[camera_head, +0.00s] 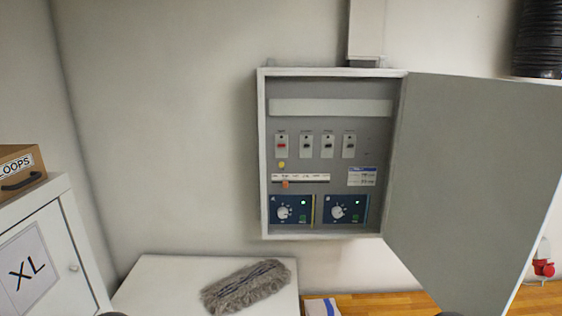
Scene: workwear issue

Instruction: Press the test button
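An open grey electrical cabinet (263,150) hangs on the wall, its door (470,170) swung out to the right. Inside, a small round yellow button (282,165) sits below the leftmost switch, which has a red part (281,146). More switches with dark parts (328,146) stand to its right. A small orange piece (285,184) sits just under a white label strip (315,177). The lettering is too small to read, so I cannot tell which control is marked test. Neither gripper can be made out; only small dark shapes show at the bottom edge.
Two blue dial modules (291,210) with green lights fill the cabinet's bottom. A white surface (160,280) with a grey fluffy duster (245,286) stands below left. A white XL locker (75,235) carries a cardboard box (20,168) at left. The space before the panel looks clear.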

